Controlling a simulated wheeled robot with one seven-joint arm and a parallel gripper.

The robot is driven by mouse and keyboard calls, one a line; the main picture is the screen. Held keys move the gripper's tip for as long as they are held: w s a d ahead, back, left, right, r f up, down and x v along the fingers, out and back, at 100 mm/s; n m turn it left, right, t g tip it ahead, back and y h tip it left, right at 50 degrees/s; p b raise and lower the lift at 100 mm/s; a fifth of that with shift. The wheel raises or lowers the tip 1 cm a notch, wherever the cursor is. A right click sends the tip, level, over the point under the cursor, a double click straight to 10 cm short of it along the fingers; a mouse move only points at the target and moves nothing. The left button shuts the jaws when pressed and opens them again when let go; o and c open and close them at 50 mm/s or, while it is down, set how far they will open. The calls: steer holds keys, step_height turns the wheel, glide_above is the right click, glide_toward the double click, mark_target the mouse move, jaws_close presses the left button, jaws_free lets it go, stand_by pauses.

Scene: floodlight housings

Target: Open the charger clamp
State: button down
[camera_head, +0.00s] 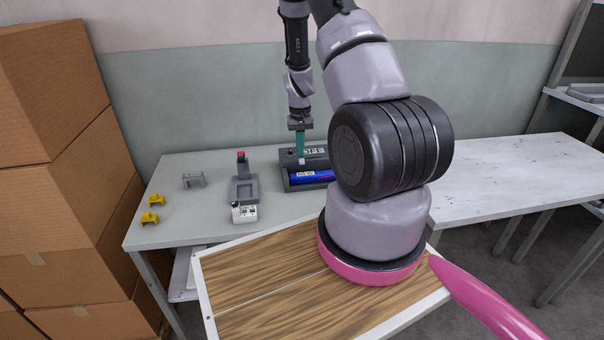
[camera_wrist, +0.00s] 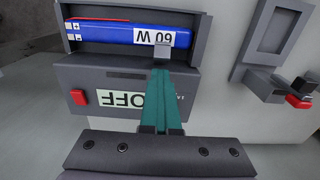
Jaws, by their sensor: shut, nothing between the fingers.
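The charger is a dark grey box (camera_head: 288,164) on the table, with an OFF label (camera_wrist: 122,100) and a red button (camera_wrist: 78,97). A blue battery marked 60 W (camera_wrist: 105,33) lies in its bay; it shows in the head view too (camera_head: 318,175). A small light grey tab (camera_wrist: 170,52), seemingly the clamp, overlaps the battery's edge. My gripper (camera_wrist: 161,70) has teal fingers shut together with nothing held. Their tips are right at the tab; I cannot tell whether they touch. In the head view my gripper (camera_head: 301,157) points down over the charger.
A dark grey fixture (camera_head: 243,187) with a red-tipped lever (camera_head: 241,156) stands left of the charger, a white block (camera_head: 244,213) in front. A grey bracket (camera_head: 193,180) and yellow clips (camera_head: 150,217) lie farther left. My arm hides the charger's right side in the head view.

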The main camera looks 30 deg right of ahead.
steer(key=shift+w+d, duration=0.25)
steer(key=shift+w, duration=0.6)
stand_by(0.5)
steer(key=c, duration=1)
jaws_free()
